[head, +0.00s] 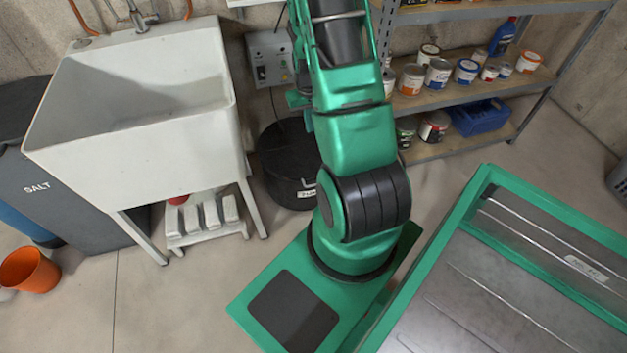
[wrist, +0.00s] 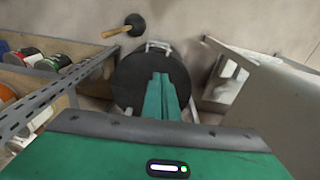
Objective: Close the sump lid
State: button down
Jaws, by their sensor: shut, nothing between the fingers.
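The sump (head: 285,165) is a round black tub on the floor between the white sink and the shelf, with a small white label on its front. My arm hides its right part in the head view. In the wrist view a round dark face of the sump (wrist: 130,80) lies behind my gripper (wrist: 160,77), with a pale bar at its far edge. I cannot tell how far the lid is raised. My gripper's green fingers are together and empty, pointing at the dark face. Whether they touch it is unclear. The head view does not show the fingertips clearly.
The white sink (head: 140,110) stands to the left, with a low rack beneath it. A metal shelf (head: 450,90) with paint cans and a blue crate (head: 480,117) is to the right. A plunger (wrist: 125,27) lies beyond the sump.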

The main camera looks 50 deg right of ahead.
jog(key=shift+m+t, duration=0.3)
jog(key=d+f, duration=0.1)
jog(key=f, duration=1)
jog(key=d+f, duration=0.1)
jog(key=f, duration=1)
jog(key=d+f, duration=0.1)
jog(key=f, duration=1)
jog(key=shift+f, duration=0.25)
jog(key=shift+s+a+f, duration=0.1)
jog(key=shift+s+f, duration=0.05)
jog(key=shift+f, duration=0.95)
jog(key=shift+r, duration=0.1)
notch_tip(320, 180, up, 14)
jog(key=s+a, duration=0.1)
jog(key=s, duration=0.1)
jog(key=shift+a, duration=0.15)
